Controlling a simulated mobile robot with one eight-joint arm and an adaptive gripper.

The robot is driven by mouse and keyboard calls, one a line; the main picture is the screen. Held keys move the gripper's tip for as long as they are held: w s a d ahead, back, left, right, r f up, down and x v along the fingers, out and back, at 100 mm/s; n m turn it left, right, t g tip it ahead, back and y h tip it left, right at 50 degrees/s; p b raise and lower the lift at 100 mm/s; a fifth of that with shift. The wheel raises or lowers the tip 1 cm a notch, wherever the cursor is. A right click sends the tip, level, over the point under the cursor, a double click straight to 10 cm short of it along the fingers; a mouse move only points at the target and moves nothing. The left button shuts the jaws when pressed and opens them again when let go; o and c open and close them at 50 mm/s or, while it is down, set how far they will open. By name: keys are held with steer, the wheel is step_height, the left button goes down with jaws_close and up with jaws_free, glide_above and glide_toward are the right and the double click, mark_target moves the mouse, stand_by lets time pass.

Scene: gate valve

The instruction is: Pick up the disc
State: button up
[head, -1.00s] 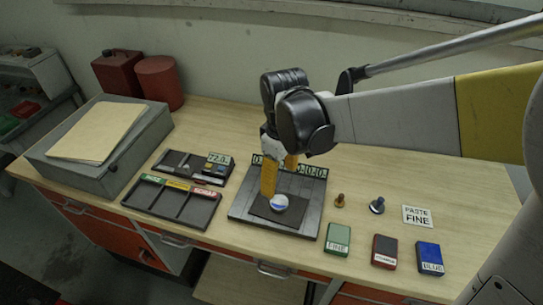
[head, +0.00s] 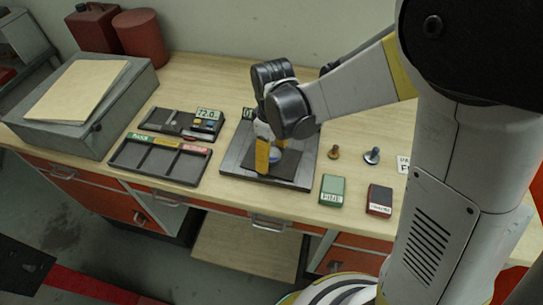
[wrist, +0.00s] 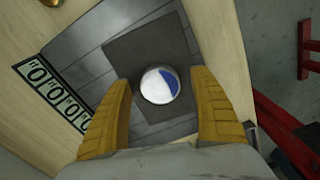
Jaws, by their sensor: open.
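The disc (wrist: 160,85) is small, round, and white with a blue part. It lies on a dark square pad (wrist: 135,45) on the grey plate (head: 235,168). In the head view the disc (head: 274,155) is partly hidden by my gripper. My gripper (head: 269,168) points down over the pad with its yellow fingers apart. In the wrist view my gripper (wrist: 161,92) is open, with the disc between and just beyond the fingertips. I cannot tell how far above the pad the tips are.
A green block (head: 332,190), a dark red block (head: 379,200) and two small knobbed pieces (head: 372,155) stand to the right. A grey case (head: 85,125) is at the far left.

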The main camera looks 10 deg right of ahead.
steer(key=c, duration=1.5)
steer(key=shift+r, duration=0.15)
steer(key=shift+c, duration=0.2)
